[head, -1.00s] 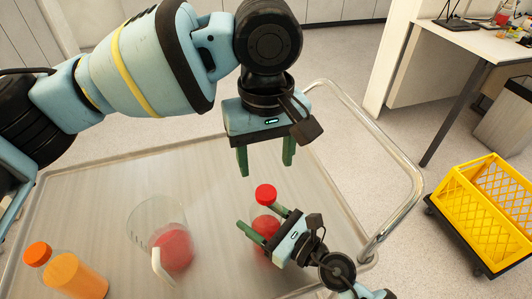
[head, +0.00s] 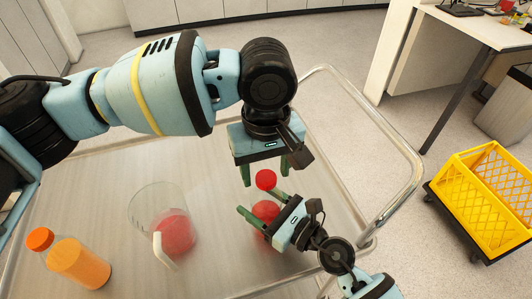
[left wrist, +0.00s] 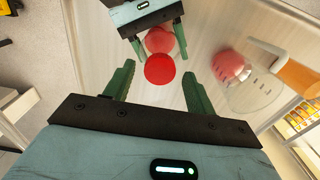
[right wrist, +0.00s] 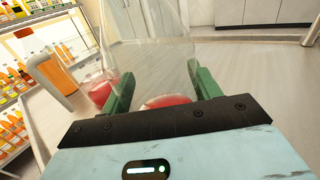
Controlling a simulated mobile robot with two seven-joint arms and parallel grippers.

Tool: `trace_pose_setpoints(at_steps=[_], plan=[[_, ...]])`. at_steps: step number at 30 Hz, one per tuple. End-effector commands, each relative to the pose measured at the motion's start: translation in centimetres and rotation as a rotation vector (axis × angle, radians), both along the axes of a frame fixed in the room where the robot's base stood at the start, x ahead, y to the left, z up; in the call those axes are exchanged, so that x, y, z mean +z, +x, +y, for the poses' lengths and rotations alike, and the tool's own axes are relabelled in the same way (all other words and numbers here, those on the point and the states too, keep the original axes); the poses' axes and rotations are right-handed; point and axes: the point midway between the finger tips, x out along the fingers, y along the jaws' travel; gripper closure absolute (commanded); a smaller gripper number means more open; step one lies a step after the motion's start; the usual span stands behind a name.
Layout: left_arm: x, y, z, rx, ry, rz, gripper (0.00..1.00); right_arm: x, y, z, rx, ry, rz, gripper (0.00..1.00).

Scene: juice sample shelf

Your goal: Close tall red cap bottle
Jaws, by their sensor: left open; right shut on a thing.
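The tall bottle (head: 265,212) holds red juice and stands on the cart top. Its clear wall and red juice also show in the right wrist view (right wrist: 165,101). My right gripper (head: 256,203) is shut on the bottle from the side. The red cap (head: 266,180) appears at the bottle's top; whether it is seated or loose I cannot tell. My left gripper (head: 266,177) points down at the cap, open. In the left wrist view the cap (left wrist: 159,69) lies between its spread fingers, with a gap on each side.
A clear pitcher (head: 143,203) with red juice stands left of the bottle. An orange juice bottle (head: 80,264) with an orange cap is at the front left. The cart has a metal rail (head: 412,170) at right.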

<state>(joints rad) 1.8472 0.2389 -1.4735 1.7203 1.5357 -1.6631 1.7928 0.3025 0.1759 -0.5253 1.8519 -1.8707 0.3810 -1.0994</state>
Motion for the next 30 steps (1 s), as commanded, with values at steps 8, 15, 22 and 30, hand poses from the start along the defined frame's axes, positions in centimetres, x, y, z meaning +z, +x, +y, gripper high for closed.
trace_pose_setpoints(at_steps=[8,15,22,30], plan=[[-0.89,-0.01,0.02,0.0,-0.001,0.0,0.44,-0.02,0.0,0.0,0.0,0.0,0.0,1.0],[-0.86,0.01,0.01,0.0,-0.001,0.0,0.54,-0.01,0.0,0.0,0.0,0.0,0.0,1.0],[-0.85,0.01,0.01,0.0,-0.001,0.0,0.84,-0.02,0.0,0.0,0.0,0.0,0.0,1.0],[-0.84,0.02,0.02,0.0,-0.001,0.0,0.92,-0.02,0.0,-0.01,0.0,0.0,0.0,1.0]])
